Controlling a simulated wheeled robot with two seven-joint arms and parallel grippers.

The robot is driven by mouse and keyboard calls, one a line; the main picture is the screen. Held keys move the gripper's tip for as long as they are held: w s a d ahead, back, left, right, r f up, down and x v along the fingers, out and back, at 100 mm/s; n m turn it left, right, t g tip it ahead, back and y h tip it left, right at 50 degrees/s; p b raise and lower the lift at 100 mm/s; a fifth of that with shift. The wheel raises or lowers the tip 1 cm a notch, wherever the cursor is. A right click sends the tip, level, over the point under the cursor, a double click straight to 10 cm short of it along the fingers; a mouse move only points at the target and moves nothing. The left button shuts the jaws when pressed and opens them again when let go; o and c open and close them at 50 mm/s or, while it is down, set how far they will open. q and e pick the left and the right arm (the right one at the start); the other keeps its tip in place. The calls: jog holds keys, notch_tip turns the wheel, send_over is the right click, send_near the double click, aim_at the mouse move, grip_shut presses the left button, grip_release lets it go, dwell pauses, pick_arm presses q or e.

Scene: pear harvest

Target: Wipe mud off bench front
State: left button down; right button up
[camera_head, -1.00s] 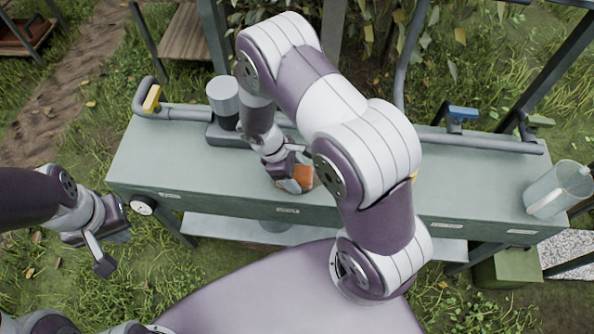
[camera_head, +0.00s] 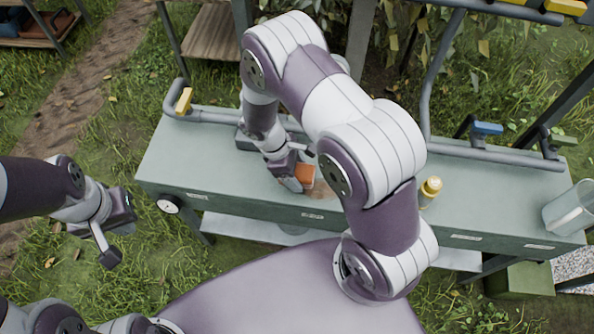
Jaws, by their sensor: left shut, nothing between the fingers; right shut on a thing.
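The bench (camera_head: 190,155) is a long grey-green table with a drawer-like front edge, running across the middle of the view. My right gripper (camera_head: 292,172) is shut on an orange-brown sponge (camera_head: 305,176) and holds it low at the bench top, near the front edge. A faint brownish mud smear (camera_head: 322,191) shows on the top beside the sponge, partly hidden by my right arm. Whether the sponge touches the surface is hard to tell. My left gripper (camera_head: 109,256) is shut and empty, off the bench's left end above the grass.
A yellow bottle (camera_head: 429,191) stands on the bench right of my arm. A clear jug (camera_head: 569,208) stands at the right end. A pipe rail with yellow (camera_head: 184,101), blue (camera_head: 487,129) and green handles runs along the back.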

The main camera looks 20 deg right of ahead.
aim_at(304, 172)
jog(key=shift+d+r+p, duration=0.1)
jog(key=shift+r+p, duration=0.25)
jog(key=shift+r, duration=0.35)
notch_tip(304, 172, up, 2)
jog(key=shift+w+r+p, duration=0.1)
jog(key=shift+p, duration=0.95)
jog(key=shift+r+p, duration=0.65)
jog(key=shift+r, duration=0.1)
